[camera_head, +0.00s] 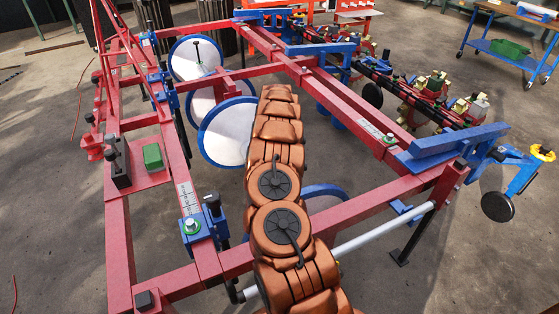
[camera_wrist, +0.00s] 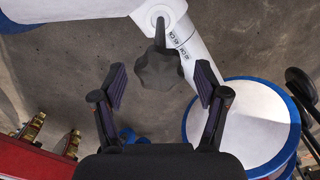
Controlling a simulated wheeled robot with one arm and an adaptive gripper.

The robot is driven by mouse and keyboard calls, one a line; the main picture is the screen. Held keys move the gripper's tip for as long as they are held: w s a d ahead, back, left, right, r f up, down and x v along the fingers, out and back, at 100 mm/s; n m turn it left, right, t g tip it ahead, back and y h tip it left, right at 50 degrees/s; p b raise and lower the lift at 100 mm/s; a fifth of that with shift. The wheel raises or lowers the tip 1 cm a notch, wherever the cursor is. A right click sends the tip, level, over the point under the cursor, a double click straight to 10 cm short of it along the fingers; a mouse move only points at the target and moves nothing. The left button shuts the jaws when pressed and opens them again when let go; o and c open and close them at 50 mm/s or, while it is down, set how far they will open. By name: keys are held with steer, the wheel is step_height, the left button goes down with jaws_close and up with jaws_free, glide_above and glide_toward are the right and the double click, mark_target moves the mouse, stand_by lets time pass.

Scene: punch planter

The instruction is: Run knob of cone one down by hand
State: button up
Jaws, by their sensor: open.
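In the wrist view a dark grey lobed knob (camera_wrist: 160,72) shows between the two fingers of my gripper (camera_wrist: 161,84). A thin dark stem runs from its top up to a round pivot on a white bracket (camera_wrist: 176,32). The fingers are spread, one on each side, with a visible gap to the knob. I cannot tell the depth between knob and fingertips. In the head view my arm hides the gripper, and I cannot make out this knob there. A white disc with a blue rim (camera_wrist: 240,125) lies right of the gripper; similar discs (camera_head: 226,135) stand beside my arm.
A red frame (camera_head: 350,108) surrounds my arm, with blue brackets (camera_head: 452,148) at right. A small green block (camera_head: 153,157) sits on the left beam. A blue cart (camera_head: 508,52) stands far right. In the wrist view a red beam with brass parts (camera_wrist: 38,128) is lower left.

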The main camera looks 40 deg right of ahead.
step_height(320, 180, up, 12)
steer(key=shift+a, duration=0.2)
stand_by(0.4)
step_height(320, 180, up, 12)
steer(key=shift+a, duration=0.15)
stand_by(0.5)
steer(key=shift+f, duration=0.1)
stand_by(0.3)
